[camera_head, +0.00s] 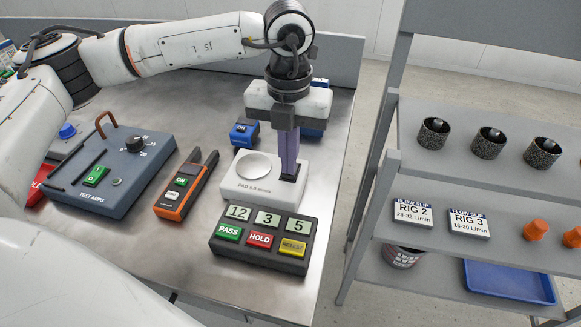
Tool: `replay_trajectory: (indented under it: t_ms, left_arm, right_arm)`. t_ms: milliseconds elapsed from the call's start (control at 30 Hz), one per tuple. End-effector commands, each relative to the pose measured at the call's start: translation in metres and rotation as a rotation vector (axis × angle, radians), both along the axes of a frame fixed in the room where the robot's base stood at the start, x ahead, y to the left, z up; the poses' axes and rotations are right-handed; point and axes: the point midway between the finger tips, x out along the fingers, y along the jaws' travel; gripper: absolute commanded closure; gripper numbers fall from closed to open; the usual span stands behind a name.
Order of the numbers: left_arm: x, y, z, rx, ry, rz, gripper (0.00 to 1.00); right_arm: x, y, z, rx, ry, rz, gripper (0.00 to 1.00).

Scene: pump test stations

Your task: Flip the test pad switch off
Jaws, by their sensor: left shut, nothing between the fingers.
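The test pad (253,193) is a white block with a round dish (258,166) on its left and small lettering on its front. My left gripper (290,174) points straight down over the right part of the pad, shut, with nothing between its fingers. Its dark fingertips are at the pad's top, where the switch is hidden behind them. I cannot tell whether they touch the switch or which way it is set. My right gripper is not in view.
A button box (263,258) with number tiles stands in front of the pad. An orange tester (172,203) and a blue-grey TEST AMPS box (100,190) lie to the left. Blue ON blocks (243,134) stand behind. A grey shelf (400,222) with black cups stands right.

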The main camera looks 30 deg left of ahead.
Motion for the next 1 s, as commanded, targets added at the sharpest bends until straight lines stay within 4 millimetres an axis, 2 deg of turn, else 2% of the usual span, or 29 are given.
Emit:
replay_trajectory:
  t_ms: [533,1000]
  left_arm:
    - [0.000,0.000,-0.005,0.000,0.001,0.000,1.00]
    - [0.000,0.000,0.031,-0.001,0.000,0.000,1.00]
  right_arm:
    - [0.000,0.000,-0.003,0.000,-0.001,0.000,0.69]
    - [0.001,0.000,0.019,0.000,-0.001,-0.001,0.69]
